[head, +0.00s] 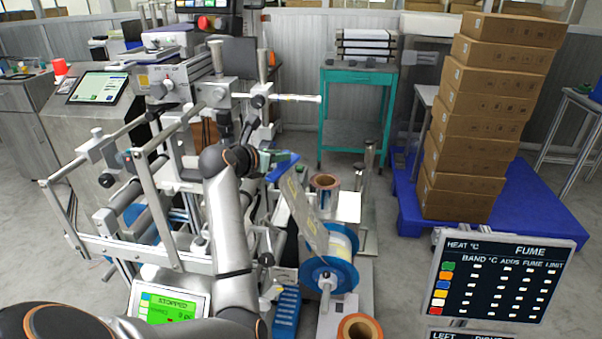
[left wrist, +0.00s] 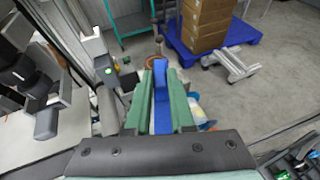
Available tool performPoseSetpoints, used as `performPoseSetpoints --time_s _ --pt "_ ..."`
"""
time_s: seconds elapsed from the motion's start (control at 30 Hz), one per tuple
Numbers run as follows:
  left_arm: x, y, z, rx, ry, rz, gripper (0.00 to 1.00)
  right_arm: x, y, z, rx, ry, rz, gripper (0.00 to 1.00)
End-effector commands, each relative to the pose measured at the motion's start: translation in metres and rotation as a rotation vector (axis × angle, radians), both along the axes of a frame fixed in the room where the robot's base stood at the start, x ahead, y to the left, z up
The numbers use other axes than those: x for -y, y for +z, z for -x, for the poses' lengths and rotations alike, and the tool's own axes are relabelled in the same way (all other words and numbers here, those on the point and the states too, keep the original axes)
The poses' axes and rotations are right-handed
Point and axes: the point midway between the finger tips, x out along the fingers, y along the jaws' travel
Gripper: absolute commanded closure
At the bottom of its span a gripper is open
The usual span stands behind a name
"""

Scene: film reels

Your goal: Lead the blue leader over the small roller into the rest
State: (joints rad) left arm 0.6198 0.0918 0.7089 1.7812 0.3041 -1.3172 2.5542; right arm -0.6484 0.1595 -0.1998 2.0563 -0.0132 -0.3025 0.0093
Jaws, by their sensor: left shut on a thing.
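My left gripper (head: 284,160) has green fingers and is shut on the blue leader (head: 283,170) beside the machine's frame. In the left wrist view the blue leader (left wrist: 161,100) lies between the two green fingers (left wrist: 161,112), its end showing past the tips. A greyish film web (head: 308,218) hangs slanting from the leader down to the reel with blue flanges (head: 328,274). I cannot tell which of the machine's rollers is the small roller, and I cannot make out the rest. My right gripper is not in view.
The machine's rails and rollers (head: 150,150) crowd the left. A brown-wrapped roll (head: 325,182) stands behind the web, and an orange-cored roll (head: 360,328) is in front. A sign board (head: 505,275) is at the lower right. Stacked cartons (head: 490,110) stand on a blue pallet (head: 535,215). Open floor lies between.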

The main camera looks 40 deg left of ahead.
Motion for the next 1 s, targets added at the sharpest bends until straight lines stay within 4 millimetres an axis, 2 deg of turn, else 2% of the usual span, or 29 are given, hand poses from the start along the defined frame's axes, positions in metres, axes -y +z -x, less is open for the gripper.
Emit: performPoseSetpoints --time_s 0.03,0.07,0.2,0.3,0.6,0.83,1.0 --pt "-0.013 0.013 -0.009 -0.001 0.054 0.010 1.00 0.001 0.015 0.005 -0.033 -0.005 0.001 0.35" --pt "-0.021 0.012 -0.013 -0.003 0.086 0.010 1.00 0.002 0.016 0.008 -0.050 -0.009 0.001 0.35" --pt "-0.045 -0.004 -0.032 -0.006 0.203 0.009 1.00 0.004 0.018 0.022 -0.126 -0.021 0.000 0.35" --pt "-0.052 -0.020 -0.041 -0.008 0.253 0.007 1.00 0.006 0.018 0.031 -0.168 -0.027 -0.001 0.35" --pt "-0.051 -0.060 -0.056 -0.003 0.333 0.003 1.00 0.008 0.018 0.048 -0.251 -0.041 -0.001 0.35" --pt "-0.048 -0.073 -0.057 -0.002 0.348 -0.001 1.00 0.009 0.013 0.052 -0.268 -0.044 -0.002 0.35" --pt "-0.049 -0.083 -0.057 -0.001 0.349 -0.001 1.00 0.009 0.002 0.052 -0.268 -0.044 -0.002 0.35"
